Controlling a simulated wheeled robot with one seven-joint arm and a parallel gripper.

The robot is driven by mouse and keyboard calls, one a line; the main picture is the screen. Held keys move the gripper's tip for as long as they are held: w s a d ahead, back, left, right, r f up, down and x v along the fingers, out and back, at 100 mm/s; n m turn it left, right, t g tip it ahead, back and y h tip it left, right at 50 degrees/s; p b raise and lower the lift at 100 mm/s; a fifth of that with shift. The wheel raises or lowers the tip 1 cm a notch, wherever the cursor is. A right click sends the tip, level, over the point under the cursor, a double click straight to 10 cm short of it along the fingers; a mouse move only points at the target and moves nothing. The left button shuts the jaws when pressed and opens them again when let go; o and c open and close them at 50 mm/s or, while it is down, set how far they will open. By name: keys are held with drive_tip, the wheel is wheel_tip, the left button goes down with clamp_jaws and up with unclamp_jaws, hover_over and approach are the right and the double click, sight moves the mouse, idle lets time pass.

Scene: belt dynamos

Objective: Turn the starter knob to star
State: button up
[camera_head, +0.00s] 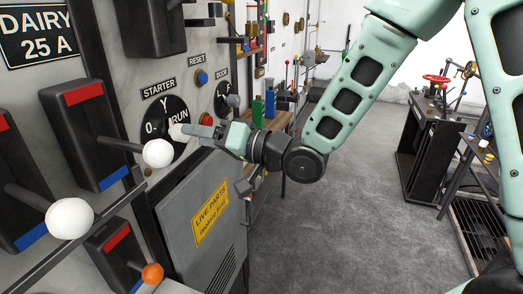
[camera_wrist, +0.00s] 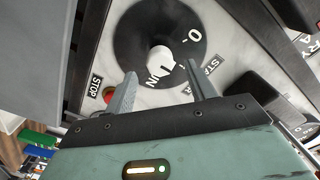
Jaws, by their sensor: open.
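The starter is a black round dial (camera_head: 161,128) under the STARTER label, marked 0 at left, Y at top and RUN at right. In the wrist view the dial (camera_wrist: 135,38) carries a white knob (camera_wrist: 160,57) near its middle. My gripper (camera_head: 184,131) reaches in from the right in front of the dial. In the wrist view my gripper (camera_wrist: 158,75) is open, its two fingers on either side of the knob's line. I cannot tell whether they touch it. Which mark the knob points to is unclear.
White-balled levers (camera_head: 158,153) stick out left of the dial, and an orange-balled lever (camera_head: 152,273) is lower. A blue RESET button (camera_head: 201,77) and red STOP button (camera_head: 206,119) are nearby. A grey cabinet (camera_head: 180,232) with a yellow warning sign stands below. Open floor lies right.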

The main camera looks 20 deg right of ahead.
drive_tip(key=b+v, duration=1.2)
drive_tip(key=v, duration=0.1)
drive_tip(key=shift+s+d+b, duration=0.2)
drive_tip(key=shift+b, duration=0.15)
